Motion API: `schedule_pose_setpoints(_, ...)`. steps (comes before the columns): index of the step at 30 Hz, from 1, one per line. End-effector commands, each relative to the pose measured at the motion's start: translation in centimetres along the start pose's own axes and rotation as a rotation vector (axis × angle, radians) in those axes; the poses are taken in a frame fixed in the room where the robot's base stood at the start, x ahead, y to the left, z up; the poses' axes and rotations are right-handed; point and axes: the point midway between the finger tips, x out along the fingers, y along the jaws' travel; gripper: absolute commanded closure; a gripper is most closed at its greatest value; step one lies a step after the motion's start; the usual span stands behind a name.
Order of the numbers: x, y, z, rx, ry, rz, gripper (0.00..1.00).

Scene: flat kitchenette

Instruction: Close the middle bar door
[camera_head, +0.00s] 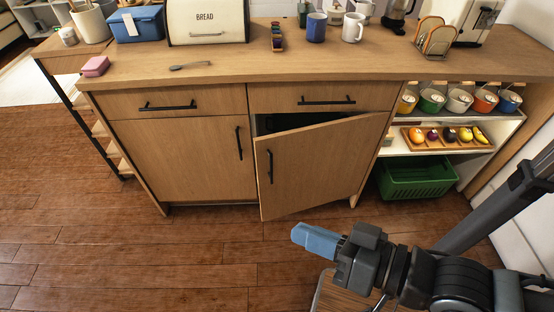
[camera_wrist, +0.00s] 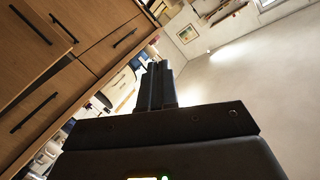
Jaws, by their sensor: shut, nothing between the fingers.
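The middle bar door (camera_head: 318,165) is a light wood panel with a black vertical handle (camera_head: 270,167) near its left edge. It stands partly open, its left edge swung out from the cabinet and its right edge against the frame. A dark gap shows above it. My gripper (camera_head: 303,237) has blue fingertips, is shut and empty, and is in front of and below the door, apart from it in the picture. In the wrist view my shut fingers (camera_wrist: 157,85) point away, with tilted wooden cabinet fronts (camera_wrist: 60,70) to the left; which panel is the door is unclear there.
The left door (camera_head: 185,158) and both drawers (camera_head: 320,98) above are shut. A green basket (camera_head: 415,180) sits under the shelf of fruit and cups at the right. The counter (camera_head: 230,65) holds a bread box, mugs and a toaster. Wooden floor (camera_head: 150,250) in front is clear.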

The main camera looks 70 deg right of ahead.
Motion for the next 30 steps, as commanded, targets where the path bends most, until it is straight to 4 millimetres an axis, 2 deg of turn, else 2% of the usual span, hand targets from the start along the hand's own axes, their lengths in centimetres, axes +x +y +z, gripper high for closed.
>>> schedule_pose_setpoints(1,0.9,1.0,0.9,0.068,0.02,0.014,1.0)
schedule_pose_setpoints(8,4.7,5.4,3.4,0.483,0.135,0.068,1.0)
schedule_pose_setpoints(11,7.2,8.6,4.8,0.751,0.224,0.08,1.0)
schedule_pose_setpoints(15,11.2,14.4,6.5,1.216,0.396,0.052,1.0)
schedule_pose_setpoints(21,16.0,23.3,7.3,1.853,0.655,-0.124,1.0)
schedule_pose_setpoints(24,17.6,27.4,7.1,2.116,0.762,-0.257,1.0)
schedule_pose_setpoints(27,18.5,30.4,6.6,2.311,0.836,-0.388,1.0)
schedule_pose_setpoints(30,19.0,32.4,6.2,2.432,0.878,-0.483,1.0)
